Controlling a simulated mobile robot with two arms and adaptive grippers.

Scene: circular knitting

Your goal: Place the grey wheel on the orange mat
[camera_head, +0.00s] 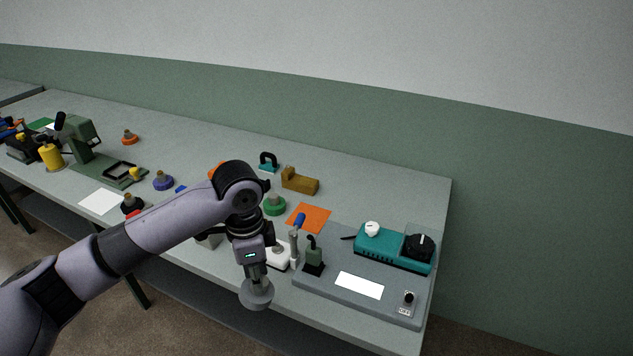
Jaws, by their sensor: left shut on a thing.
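The grey wheel (257,295) is a round light-grey disc. It is held below my left gripper (254,276), which is shut on it, over the front edge of the table. The orange mat (310,217) is a flat orange square on the table, up and to the right of the gripper. My right gripper is not in view.
A grey soldering station base (390,305) with a teal unit (385,252) stands right of the mat. A green wheel (274,206) and a brown block (300,183) are close by. The back right table is clear.

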